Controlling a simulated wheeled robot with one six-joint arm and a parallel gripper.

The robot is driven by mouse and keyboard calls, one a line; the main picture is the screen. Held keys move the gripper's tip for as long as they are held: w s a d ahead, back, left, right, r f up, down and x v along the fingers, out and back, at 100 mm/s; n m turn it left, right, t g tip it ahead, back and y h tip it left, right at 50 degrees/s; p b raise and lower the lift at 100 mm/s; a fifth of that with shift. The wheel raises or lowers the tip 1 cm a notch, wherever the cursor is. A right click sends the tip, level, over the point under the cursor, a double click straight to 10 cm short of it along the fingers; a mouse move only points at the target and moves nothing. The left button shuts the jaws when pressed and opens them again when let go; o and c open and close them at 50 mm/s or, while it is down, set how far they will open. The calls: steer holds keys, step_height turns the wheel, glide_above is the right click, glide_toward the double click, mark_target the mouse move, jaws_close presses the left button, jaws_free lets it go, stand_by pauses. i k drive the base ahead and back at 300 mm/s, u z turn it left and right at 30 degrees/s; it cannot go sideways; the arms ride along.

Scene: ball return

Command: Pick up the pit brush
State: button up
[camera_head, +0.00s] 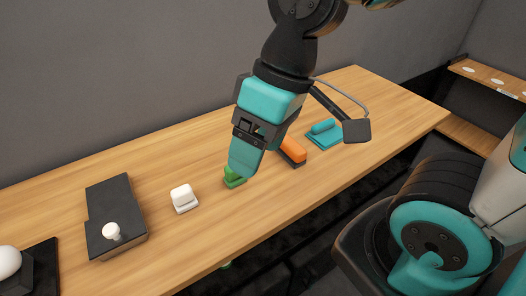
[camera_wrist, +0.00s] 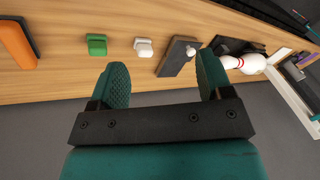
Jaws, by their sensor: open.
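An orange block (camera_head: 292,151) with a dark lower edge lies on the wooden table, partly hidden behind my gripper; it also shows at the left of the wrist view (camera_wrist: 18,43). It may be the pit brush, but I cannot tell for sure; no bristles show. A teal piece with a raised grip (camera_head: 323,132) lies to its right. A small green piece (camera_head: 234,182) lies under my gripper in the head view, partly covered by it. My gripper (camera_head: 243,165) is open and points down; its fingers in the wrist view (camera_wrist: 162,72) have nothing between them.
A small white piece (camera_head: 183,198) stands left of the green one. Further left is a black box (camera_head: 116,212) with a white knob. A white pin (camera_wrist: 244,64) lies on a dark holder at the far end. The table's front strip is clear; a grey wall runs behind.

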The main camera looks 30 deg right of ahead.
mark_target(293, 152)
steer(key=k, duration=1.3)
steer(key=z, duration=0.85)
steer(key=i, duration=1.6)
steer(key=u, duration=0.9)
